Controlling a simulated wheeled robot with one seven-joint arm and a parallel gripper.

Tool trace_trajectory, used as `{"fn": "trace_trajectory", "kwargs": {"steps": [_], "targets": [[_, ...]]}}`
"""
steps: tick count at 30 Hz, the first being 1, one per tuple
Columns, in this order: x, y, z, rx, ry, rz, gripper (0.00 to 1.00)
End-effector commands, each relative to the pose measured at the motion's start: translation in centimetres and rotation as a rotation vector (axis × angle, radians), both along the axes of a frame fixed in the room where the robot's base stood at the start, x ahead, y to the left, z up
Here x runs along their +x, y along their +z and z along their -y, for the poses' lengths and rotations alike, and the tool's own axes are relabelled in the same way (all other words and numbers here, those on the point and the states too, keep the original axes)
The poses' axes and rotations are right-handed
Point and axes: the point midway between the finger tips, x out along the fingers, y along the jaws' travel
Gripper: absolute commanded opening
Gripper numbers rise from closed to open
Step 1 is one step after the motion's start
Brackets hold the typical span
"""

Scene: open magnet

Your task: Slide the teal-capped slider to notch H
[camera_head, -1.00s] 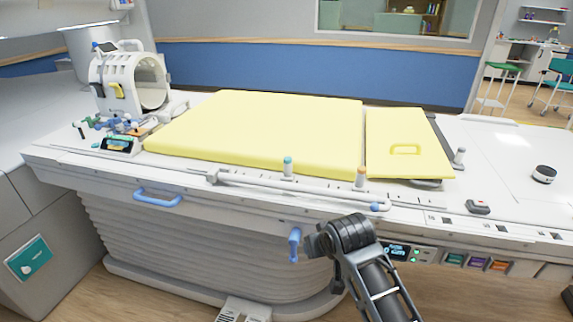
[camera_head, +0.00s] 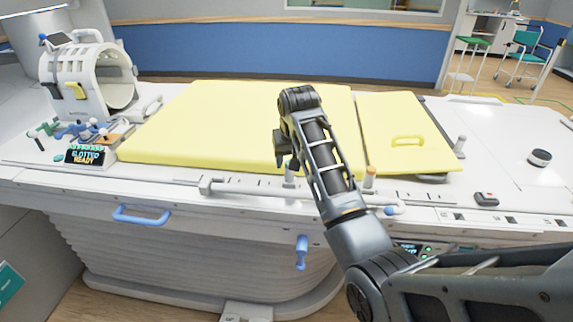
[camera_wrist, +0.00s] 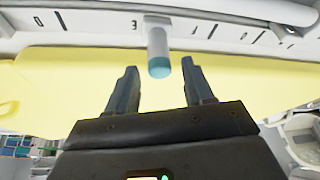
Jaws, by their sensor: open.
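The teal-capped slider (camera_wrist: 158,62) is a pale upright peg with a teal cap. In the wrist view it stands between and just beyond my fingertips, apart from both. My gripper (camera_wrist: 158,76) is open and empty. In the head view my gripper (camera_head: 284,152) is over the near edge of the yellow pad. It largely hides the slider (camera_head: 290,176) there. In the wrist view the lettered scale (camera_wrist: 110,24) runs behind the slider, with letters like E and F readable. I cannot make out notch H.
An orange-capped peg (camera_head: 370,176) stands to the right along the same rail (camera_head: 240,188). The yellow pad (camera_head: 210,125) fills the middle of the table. A white ring-shaped coil (camera_head: 85,82) and small items stand at the left. A dark-topped puck (camera_head: 540,157) lies at the right.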

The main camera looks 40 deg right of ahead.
Motion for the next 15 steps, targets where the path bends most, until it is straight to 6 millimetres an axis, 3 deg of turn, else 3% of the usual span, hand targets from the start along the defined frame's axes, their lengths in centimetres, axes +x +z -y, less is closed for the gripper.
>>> {"fn": "trace_trajectory", "kwargs": {"steps": [7,15], "targets": [[1.0,-3.1,0.7,0.000,0.000,-0.001,0.52],[1.4,-4.0,1.0,-0.001,0.000,0.002,0.52]]}}
